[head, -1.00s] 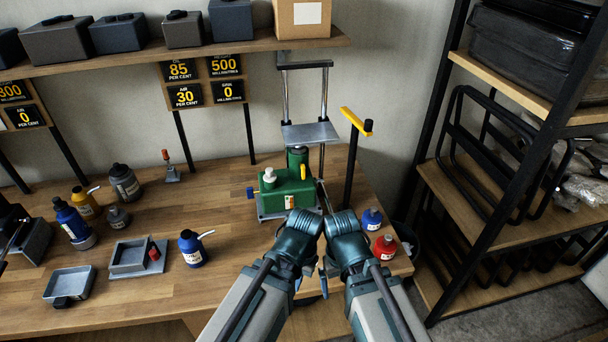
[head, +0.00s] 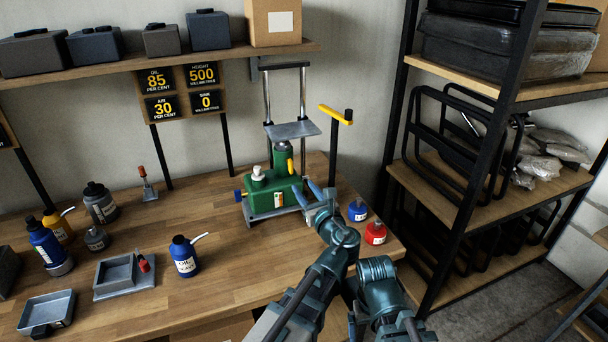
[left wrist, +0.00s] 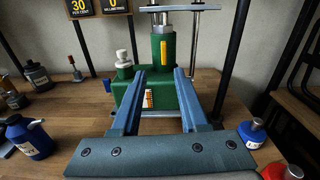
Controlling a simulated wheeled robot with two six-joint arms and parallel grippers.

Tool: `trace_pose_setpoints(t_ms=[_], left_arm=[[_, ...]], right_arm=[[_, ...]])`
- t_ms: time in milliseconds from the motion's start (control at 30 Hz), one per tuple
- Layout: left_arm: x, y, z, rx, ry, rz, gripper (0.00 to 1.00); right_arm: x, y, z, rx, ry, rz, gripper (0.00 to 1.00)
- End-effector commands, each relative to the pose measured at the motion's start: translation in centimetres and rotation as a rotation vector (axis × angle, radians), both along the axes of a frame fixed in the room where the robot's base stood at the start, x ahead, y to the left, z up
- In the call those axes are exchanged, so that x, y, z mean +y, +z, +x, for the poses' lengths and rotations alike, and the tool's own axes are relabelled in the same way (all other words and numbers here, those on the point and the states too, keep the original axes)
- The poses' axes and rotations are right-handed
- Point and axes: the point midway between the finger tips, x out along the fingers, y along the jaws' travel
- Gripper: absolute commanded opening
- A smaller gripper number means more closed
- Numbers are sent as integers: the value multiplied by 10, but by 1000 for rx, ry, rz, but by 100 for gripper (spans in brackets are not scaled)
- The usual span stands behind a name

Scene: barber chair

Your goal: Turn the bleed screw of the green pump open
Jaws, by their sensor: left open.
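The green pump (head: 262,205) stands on the bench, with a white-capped part, a dark green cylinder and a yellow piece on top. A small blue knob (head: 239,195) sticks out at its left side; I cannot tell for sure whether it is the bleed screw. My left gripper (head: 308,192) is open and empty at the pump's right front. In the left wrist view its two fingers (left wrist: 158,75) point at the pump body (left wrist: 150,98), with nothing between them. My right arm is folded at the lower middle; its gripper is mostly hidden.
A blue bottle (head: 357,210) and a red bottle (head: 375,233) stand right of my left gripper. A post with a yellow handle (head: 336,115) rises behind. An oil bottle (head: 185,257) and grey trays (head: 47,312) lie left. A black shelf rack stands right.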

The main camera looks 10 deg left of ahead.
Motion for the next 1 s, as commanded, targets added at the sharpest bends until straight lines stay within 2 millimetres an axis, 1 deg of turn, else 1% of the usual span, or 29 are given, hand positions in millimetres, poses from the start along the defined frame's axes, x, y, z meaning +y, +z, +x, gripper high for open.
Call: trace_pose_setpoints(t_ms=[100,233,367,800,1000], left_arm=[[-2,4,3,8,-14,54,44],[-1,4,5,10,-14,56,44],[5,4,16,9,-11,54,44],[54,4,88,8,-10,51,44],[68,4,109,9,-11,51,44]], right_arm=[[0,-2,0,0,0,0,100],[0,-1,0,0,0,0,100],[0,-1,0,0,0,0,100],[0,-1,0,0,0,0,100],[0,-1,0,0,0,0,100]])
